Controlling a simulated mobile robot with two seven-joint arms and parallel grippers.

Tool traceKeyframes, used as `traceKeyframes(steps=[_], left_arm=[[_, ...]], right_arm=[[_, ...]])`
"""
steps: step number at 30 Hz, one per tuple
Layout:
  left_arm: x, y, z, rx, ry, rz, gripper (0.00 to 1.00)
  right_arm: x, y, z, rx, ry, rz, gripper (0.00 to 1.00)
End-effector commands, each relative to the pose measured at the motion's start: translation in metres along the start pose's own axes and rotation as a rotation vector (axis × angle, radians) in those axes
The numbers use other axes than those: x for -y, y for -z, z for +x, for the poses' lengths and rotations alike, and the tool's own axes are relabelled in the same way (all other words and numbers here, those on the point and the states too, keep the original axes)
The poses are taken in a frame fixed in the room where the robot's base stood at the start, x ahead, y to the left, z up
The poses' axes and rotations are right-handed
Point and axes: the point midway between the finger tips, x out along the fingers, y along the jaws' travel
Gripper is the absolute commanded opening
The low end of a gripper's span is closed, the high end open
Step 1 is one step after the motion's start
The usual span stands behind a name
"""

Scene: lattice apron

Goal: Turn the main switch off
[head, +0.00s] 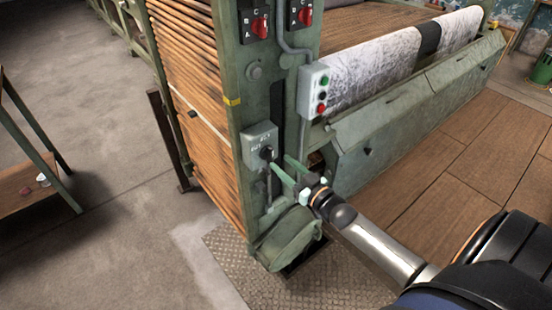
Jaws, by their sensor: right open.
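A grey switch box (261,143) is fixed low on the green machine post, with a black rotary knob (267,153) on its front and small lettering above it. It looks like the main switch; the knob's exact position is too small to read. My right gripper (281,166) reaches in from the lower right. Its two pale green fingers are apart and empty, with the tips just right of and slightly below the knob. I cannot tell whether a finger touches it. My left gripper is not in view.
Two red selector switches (256,26) sit higher on the post. A grey button box (313,91) with green and red buttons hangs above my right gripper. A roll of pale cloth (375,62) lies behind.

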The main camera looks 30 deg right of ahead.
Motion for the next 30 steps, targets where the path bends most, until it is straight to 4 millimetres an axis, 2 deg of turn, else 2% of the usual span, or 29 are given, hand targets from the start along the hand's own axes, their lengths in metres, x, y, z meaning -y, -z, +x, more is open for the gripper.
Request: traceKeyframes(steps=[3,9,20,30], left_arm=[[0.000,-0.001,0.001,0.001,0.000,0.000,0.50],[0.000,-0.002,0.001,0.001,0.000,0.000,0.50],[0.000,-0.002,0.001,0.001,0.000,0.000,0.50],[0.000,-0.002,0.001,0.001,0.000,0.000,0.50]], right_arm=[[0.000,0.001,0.018,-0.001,0.000,-0.001,0.46],[0.000,0.000,0.034,0.001,0.000,0.000,0.46],[0.001,-0.001,0.038,0.002,0.000,0.000,0.46],[0.001,-0.001,0.037,0.002,0.000,0.000,0.09]])
